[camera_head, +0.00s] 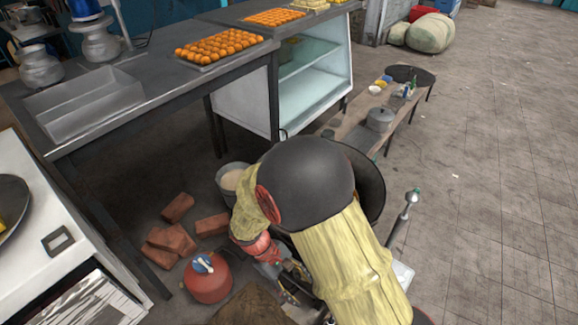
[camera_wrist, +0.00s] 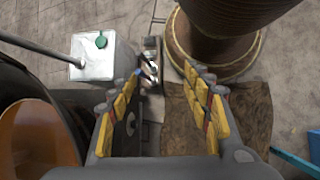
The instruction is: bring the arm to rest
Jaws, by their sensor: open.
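My gripper (camera_wrist: 162,92) shows in the wrist view with its two yellow-padded fingers apart and nothing between them. It points down over the floor, above the brown mat (camera_wrist: 258,115). In the head view my gripper (camera_head: 288,288) is low in the picture, right of the red canister (camera_head: 207,282), and partly hidden by my arm. My arm, in a yellow sleeve with a dark rounded joint, covers much of the lower middle of the head view.
A large dark pan (camera_head: 372,182) stands behind my arm. A metal pot (camera_head: 226,170) with pale contents is left of it. Bricks (camera_head: 172,240) lie on the floor. A white can (camera_wrist: 108,66) with a green cap is near my gripper. The floor at right (camera_head: 500,190) is clear.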

